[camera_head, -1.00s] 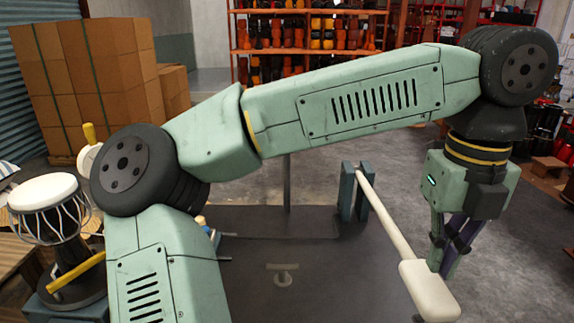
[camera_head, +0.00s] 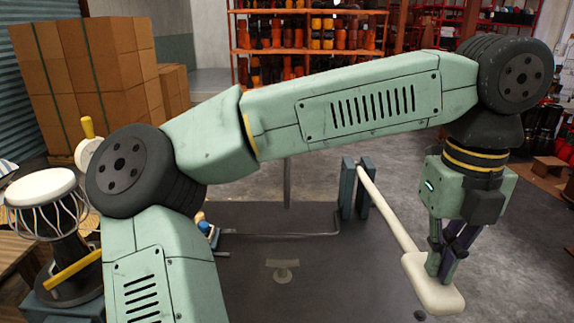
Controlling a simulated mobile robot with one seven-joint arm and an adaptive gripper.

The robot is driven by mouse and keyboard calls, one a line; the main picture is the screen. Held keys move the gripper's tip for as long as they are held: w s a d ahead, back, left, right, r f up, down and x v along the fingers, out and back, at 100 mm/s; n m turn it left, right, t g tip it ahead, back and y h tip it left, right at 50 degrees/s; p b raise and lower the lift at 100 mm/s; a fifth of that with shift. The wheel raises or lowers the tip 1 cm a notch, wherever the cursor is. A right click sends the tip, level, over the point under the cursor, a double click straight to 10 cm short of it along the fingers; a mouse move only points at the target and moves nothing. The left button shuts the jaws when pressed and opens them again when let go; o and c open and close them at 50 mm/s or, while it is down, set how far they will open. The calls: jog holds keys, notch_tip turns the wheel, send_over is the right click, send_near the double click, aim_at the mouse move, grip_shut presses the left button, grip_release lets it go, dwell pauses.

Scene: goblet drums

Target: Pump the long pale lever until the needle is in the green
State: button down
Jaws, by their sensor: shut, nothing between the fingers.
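The long pale lever (camera_head: 388,212) runs from a blue-grey two-post bracket (camera_head: 354,188) toward the front right. It ends in a broad cream paddle (camera_head: 448,297). My gripper (camera_head: 441,279) points down at the paddle, with its fingers shut and empty. The fingertips overlap the paddle's top in the picture; I cannot tell whether they touch it. No gauge needle or green zone can be made out.
The lever stands at a dark tabletop (camera_head: 330,285) with a small pale T-shaped fitting (camera_head: 283,270) and a thin bent rod (camera_head: 280,235). A white-headed goblet drum (camera_head: 42,188) stands at left. Stacked cartons (camera_head: 85,75) and an orange drum rack (camera_head: 305,50) are behind.

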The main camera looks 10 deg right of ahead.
notch_tip(320, 180, down, 16)
jog(key=b, duration=1.1)
jog(key=r+p, duration=0.5)
jog(key=r, duration=0.1)
jog(key=r+p, duration=0.5)
jog(key=r, duration=0.1)
jog(key=r+p, duration=0.5)
jog(key=r, duration=0.1)
jog(key=shift+s+r+p, duration=0.25)
jog(key=shift+r+p, duration=0.1)
jog(key=shift+f, duration=0.15)
notch_tip(320, 180, down, 19)
jog(key=w+b, duration=0.1)
jog(key=b, duration=1.3)
jog(key=r+p, duration=0.5)
jog(key=r, duration=0.1)
jog(key=r+p, duration=0.5)
jog(key=r, duration=0.1)
jog(key=s+r+p, duration=0.1)
jog(key=r+p, duration=0.4)
jog(key=r, duration=0.2)
jog(key=shift+s, duration=0.1)
